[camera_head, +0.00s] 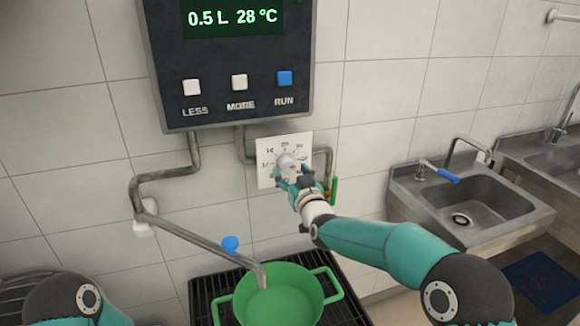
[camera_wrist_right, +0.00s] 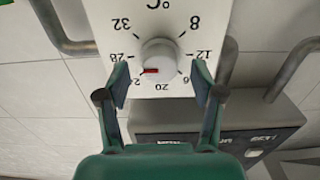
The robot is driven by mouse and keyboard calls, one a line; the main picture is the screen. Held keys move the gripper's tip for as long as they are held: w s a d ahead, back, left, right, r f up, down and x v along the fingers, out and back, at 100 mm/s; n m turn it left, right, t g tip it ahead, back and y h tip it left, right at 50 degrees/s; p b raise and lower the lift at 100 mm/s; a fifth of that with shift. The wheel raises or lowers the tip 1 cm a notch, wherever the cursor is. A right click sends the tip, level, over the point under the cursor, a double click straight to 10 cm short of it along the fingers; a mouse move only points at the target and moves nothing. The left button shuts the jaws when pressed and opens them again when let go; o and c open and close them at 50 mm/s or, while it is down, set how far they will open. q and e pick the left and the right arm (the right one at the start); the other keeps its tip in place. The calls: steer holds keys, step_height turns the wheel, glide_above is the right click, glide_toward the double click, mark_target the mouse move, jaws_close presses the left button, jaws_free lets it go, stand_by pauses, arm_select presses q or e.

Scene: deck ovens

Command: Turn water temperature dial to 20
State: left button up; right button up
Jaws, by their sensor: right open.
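The water temperature dial is a round white knob (camera_wrist_right: 159,62) with a red mark on a white numbered plate (camera_wrist_right: 190,25). In the right wrist view the plate appears upside down, and the red mark points left, around the 24 and 28 marks. In the head view the plate (camera_head: 264,173) is on the wall below the control box, and my gripper partly covers it. My right gripper (camera_wrist_right: 158,72) is open, with one finger on each side of the knob; finger contact is unclear. The display (camera_head: 232,18) reads 0.5 L 28 °C. My left gripper is out of view.
The control box (camera_head: 150,55) has LESS, MORE and blue RUN buttons. A bent pipe (camera_head: 200,240) with a blue handle (camera_head: 230,244) reaches over a green pot (camera_head: 336,290) below the dial. A metal sink (camera_head: 400,188) stands to the right.

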steer(key=shift+w+a, duration=0.25)
steer(key=shift+w, duration=0.45)
steer(key=c, duration=1.1)
steer(key=shift+c, duration=0.2)
